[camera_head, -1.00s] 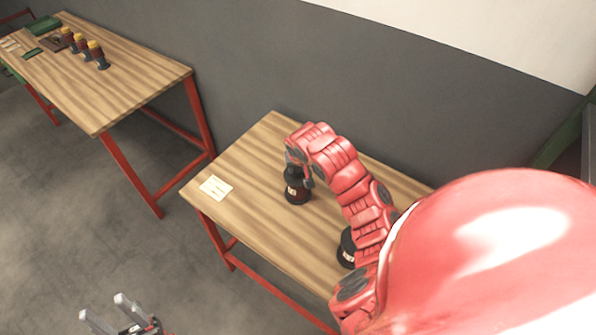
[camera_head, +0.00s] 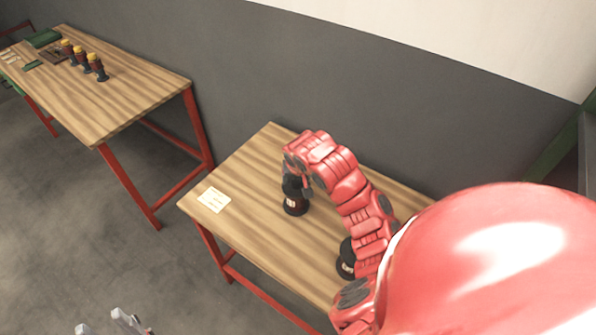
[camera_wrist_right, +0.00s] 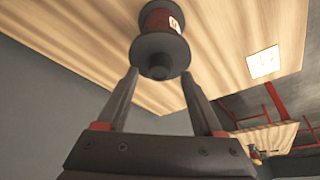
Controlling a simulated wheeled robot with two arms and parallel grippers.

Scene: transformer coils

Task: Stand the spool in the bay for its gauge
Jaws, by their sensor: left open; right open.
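A dark spool (camera_head: 295,206) stands on the near wooden table, under my right gripper. In the right wrist view the spool (camera_wrist_right: 158,44) has dark flanges, a dark red winding and a white label. My right gripper (camera_wrist_right: 162,76) is open, its fingertips close to the spool's near flange; I cannot tell whether they touch. A second dark spool (camera_head: 345,260) stands on the same table, partly hidden by my right arm. My left gripper (camera_head: 100,322) is open and empty at the bottom left edge, mostly out of frame. I cannot make out any gauge bays.
A pale card with marks (camera_head: 214,200) lies on the near table (camera_head: 250,165). A grey wall stands behind. Floor separates the tables.

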